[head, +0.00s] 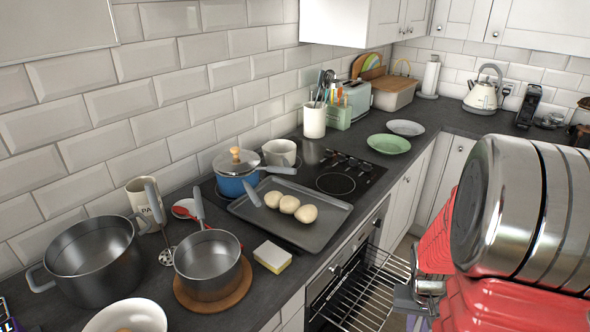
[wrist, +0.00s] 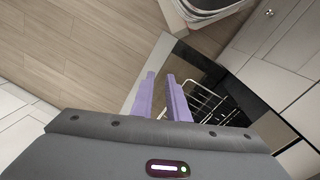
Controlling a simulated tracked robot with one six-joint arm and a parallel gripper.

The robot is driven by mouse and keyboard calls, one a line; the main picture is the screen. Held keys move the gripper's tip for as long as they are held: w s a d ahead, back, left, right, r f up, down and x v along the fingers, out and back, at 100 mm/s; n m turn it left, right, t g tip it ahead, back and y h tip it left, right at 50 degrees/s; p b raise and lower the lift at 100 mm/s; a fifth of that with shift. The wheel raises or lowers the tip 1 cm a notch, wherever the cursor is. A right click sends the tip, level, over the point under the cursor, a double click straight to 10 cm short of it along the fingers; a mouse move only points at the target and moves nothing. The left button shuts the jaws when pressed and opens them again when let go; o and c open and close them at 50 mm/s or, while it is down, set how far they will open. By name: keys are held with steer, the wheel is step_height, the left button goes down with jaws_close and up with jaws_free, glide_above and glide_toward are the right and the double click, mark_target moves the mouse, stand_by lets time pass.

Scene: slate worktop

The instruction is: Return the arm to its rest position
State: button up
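My gripper (wrist: 161,75) shows in the wrist view with its two purple fingers apart and nothing between them. It hangs over the wooden floor (wrist: 75,50) and the open oven front, apart from the worktop. In the head view my red and silver arm fills the lower right, and I cannot make out the fingers there.
The oven's wire rack (head: 365,290) sticks out below the worktop; it also shows in the wrist view (wrist: 208,105). On the slate worktop stand a baking tray (head: 325,222), a blue pot (head: 232,187), a large grey pot (head: 95,265) and a saucepan (head: 208,262).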

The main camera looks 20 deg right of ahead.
steer(key=a+r+n+t+y, duration=0.1)
steer(key=a+r+n+t, duration=0.5)
steer(key=a+r, duration=1.9)
steer(key=shift+a+n, duration=0.4)
steer(key=shift+a, duration=0.2)
steer(key=shift+s, duration=0.1)
